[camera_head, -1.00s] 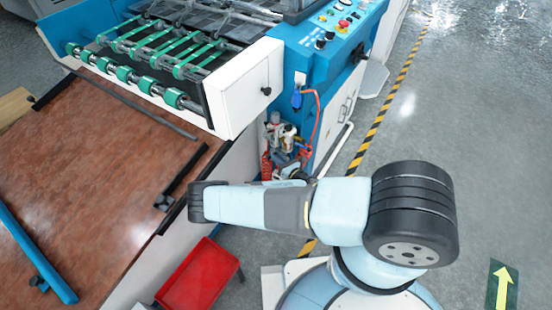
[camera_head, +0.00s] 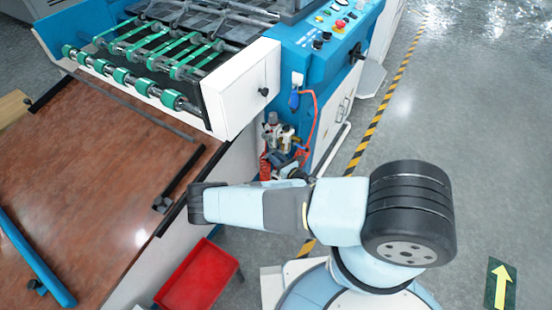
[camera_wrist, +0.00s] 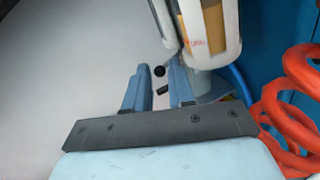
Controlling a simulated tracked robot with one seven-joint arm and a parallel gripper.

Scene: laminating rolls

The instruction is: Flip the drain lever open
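My gripper (camera_wrist: 156,88) shows in the wrist view with its two blue fingers apart, pointing up the picture. A small round black knob (camera_wrist: 159,71) and a short dark piece (camera_wrist: 162,90) show in the gap between the fingers. I cannot tell for sure which of these is the drain lever, or whether a finger touches it. Just above and right is a filter bowl (camera_wrist: 196,25), amber inside a white guard. In the head view the air filter unit (camera_head: 284,138) sits on the machine's side; my arm hides the unit's lower part and most of my gripper.
Coiled red hose (camera_wrist: 290,95) hangs close on the right in the wrist view. A blue machine (camera_head: 315,65) stands behind the filter unit. A brown table (camera_head: 100,170) and a red tray (camera_head: 198,275) lie to the left. Grey floor (camera_head: 430,120) on the right is open.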

